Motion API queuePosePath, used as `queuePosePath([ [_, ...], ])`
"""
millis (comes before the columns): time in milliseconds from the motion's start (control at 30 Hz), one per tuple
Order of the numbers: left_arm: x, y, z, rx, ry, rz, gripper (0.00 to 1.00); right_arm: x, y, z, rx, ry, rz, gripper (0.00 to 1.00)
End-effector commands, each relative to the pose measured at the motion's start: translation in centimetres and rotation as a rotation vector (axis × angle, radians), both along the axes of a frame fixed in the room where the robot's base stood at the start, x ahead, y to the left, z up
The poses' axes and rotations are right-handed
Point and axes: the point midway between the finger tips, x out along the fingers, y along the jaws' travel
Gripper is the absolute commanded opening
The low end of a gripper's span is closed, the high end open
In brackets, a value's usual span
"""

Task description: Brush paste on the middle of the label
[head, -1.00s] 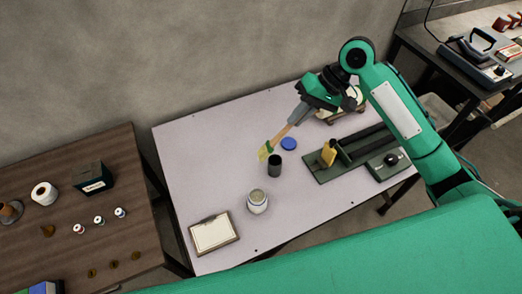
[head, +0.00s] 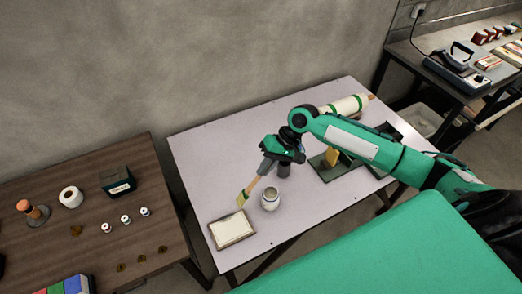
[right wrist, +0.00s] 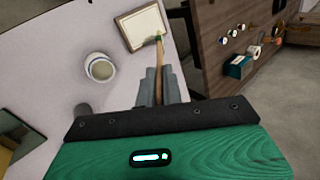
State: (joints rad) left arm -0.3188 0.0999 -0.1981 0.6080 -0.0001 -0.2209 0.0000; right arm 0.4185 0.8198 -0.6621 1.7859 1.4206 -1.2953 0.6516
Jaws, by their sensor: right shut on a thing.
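The label (head: 231,229) is a cream sheet on a brown-edged board at the table's front left corner. It also shows at the top of the right wrist view (right wrist: 143,27). My right gripper (head: 266,166) is shut on the wooden handle of the brush (head: 251,187). The brush slants down to the left, with its bristles by the label board's far edge; I cannot tell if they touch it. In the right wrist view the brush (right wrist: 159,62) points at the board's corner. An open paste jar (head: 270,200) stands right of the label. My left gripper is out of view.
A dark cup (head: 284,171) stands partly hidden under my right gripper. A green-based fixture (head: 328,170) and a white roll (head: 345,105) lie further right, partly behind my arm. A brown side table (head: 95,205) with small spools is at left. The table's back left is clear.

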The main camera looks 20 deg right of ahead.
Motion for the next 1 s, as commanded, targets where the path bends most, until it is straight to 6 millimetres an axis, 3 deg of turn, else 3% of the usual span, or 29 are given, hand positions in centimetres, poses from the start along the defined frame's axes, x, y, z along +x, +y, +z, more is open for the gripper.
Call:
queuePosePath([
  [167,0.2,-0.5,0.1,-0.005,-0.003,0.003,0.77,-0.2,-0.6,-1.6,-0.008,0.005,-0.014,0.00],
  [333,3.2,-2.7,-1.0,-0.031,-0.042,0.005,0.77,-0.2,-0.6,-2.9,-0.007,0.004,-0.013,0.00],
  [467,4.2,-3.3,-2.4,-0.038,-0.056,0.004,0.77,-0.3,-0.6,-4.2,-0.007,0.004,-0.013,0.00],
  [700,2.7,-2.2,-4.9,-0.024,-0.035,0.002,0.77,-0.3,-0.6,-6.3,-0.008,0.003,-0.012,0.00],
  [1000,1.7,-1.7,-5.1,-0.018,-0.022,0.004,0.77,-0.3,-0.6,-6.4,-0.008,0.003,-0.012,0.00],
])
